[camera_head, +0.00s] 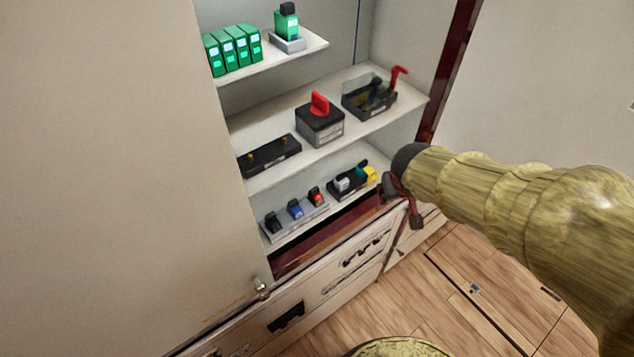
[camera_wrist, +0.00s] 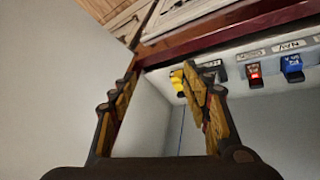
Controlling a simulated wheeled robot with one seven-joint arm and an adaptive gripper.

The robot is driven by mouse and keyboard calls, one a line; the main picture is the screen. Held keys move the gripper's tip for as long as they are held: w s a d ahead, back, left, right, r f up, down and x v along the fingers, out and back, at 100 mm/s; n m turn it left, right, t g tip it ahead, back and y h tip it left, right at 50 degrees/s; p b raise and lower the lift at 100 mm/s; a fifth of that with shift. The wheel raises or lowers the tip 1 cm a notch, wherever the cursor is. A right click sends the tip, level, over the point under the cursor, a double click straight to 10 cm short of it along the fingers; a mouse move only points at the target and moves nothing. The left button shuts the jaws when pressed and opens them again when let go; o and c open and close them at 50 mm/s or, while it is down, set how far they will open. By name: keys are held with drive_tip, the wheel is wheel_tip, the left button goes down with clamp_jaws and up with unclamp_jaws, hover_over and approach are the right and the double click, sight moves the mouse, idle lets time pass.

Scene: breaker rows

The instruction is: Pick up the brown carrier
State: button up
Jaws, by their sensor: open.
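No carrier in view is clearly brown. On the lowest cabinet shelf, a grey strip holds a dark carrier (camera_head: 273,222), a blue carrier (camera_head: 295,209) and a red one (camera_head: 316,196). The dark one's exact colour is unclear. Right of them, a black tray (camera_head: 345,189) holds grey, teal and yellow pieces. My gripper (camera_head: 411,218) is open and empty at the cabinet's right front edge, just outside the lowest shelf. In the wrist view its fingers (camera_wrist: 160,68) are spread, and the right finger partly covers a dark piece beside the yellow piece (camera_wrist: 178,83).
The middle shelf holds a black bar (camera_head: 270,155), a box with a red knob (camera_head: 320,124) and a box with a red lever (camera_head: 370,97). Green modules (camera_head: 233,48) stand on the top shelf. Drawers (camera_head: 325,282) lie below. A pale panel fills the left.

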drive_tip(key=w+a+p, duration=0.2)
drive_tip(key=w, duration=0.2)
drive_tip(key=n+y+p, duration=0.4)
drive_tip(key=y+p, duration=0.2)
drive_tip(key=p, duration=0.4)
approach(317, 190)
drive_tip(key=w+f, duration=0.2)
drive_tip(key=shift+g, duration=0.3)
drive_tip(key=b+x, duration=0.1)
drive_tip(key=x, duration=0.1)
drive_tip(key=b+x, duration=0.1)
drive_tip(key=x, duration=0.1)
drive_tip(key=a+b+x, duration=0.1)
drive_tip(key=x, duration=0.1)
drive_tip(key=shift+s+f, duration=0.2)
drive_tip(key=shift+f, duration=0.15)
drive_tip(key=shift+w+a+f+b, duration=0.25)
drive_tip(key=shift+w+f+b, duration=0.05)
drive_tip(key=shift+f, duration=0.1)
drive_tip(key=shift+c, duration=1.4)
clamp_jaws()
